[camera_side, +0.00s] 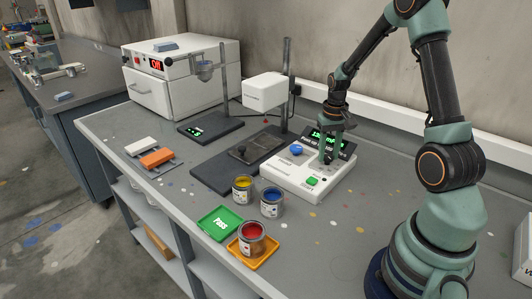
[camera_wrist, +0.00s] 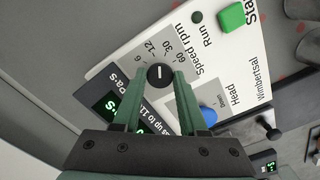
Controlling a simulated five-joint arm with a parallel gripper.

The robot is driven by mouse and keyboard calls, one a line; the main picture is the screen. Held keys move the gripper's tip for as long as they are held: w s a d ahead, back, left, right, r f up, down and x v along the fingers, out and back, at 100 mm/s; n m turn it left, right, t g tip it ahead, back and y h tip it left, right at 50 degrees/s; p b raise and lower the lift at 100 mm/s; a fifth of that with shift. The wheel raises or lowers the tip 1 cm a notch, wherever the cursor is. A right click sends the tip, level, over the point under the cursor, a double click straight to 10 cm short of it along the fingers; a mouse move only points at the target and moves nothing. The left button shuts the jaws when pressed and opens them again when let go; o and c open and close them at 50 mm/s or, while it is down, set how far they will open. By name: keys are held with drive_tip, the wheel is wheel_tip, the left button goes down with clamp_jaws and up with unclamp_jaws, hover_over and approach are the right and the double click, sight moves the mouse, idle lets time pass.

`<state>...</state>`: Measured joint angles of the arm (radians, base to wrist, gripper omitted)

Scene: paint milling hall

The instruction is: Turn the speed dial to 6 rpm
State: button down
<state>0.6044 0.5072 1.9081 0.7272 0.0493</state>
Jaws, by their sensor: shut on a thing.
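The speed dial (camera_wrist: 159,77) is a small black knob with a white pointer line on the grey "Speed rpm" patch in the wrist view. Marks 6, 12, 30 and 60 run around it. The line points up in the picture, seemingly between 12 and 30. My gripper (camera_wrist: 158,80) is shut on the dial, one green finger on each side. In the side view my gripper (camera_side: 328,157) reaches down onto the white control box (camera_side: 283,180) and hides the dial.
A blue knob (camera_side: 297,149) and a green start button (camera_side: 312,181) sit close by on the box. A dark display (camera_side: 345,146) with green text stands behind. Yellow (camera_side: 242,189), blue (camera_side: 271,203) and red (camera_side: 251,238) paint cans stand in front.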

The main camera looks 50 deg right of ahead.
sight(328, 157)
drive_tip(key=n, duration=0.6)
drive_tip(key=shift+r, duration=0.1)
drive_tip(key=n, duration=0.5)
drive_tip(key=shift+n, duration=0.4)
drive_tip(key=shift+c, duration=2.3)
unclamp_jaws()
wheel_tip(328, 157, up, 12)
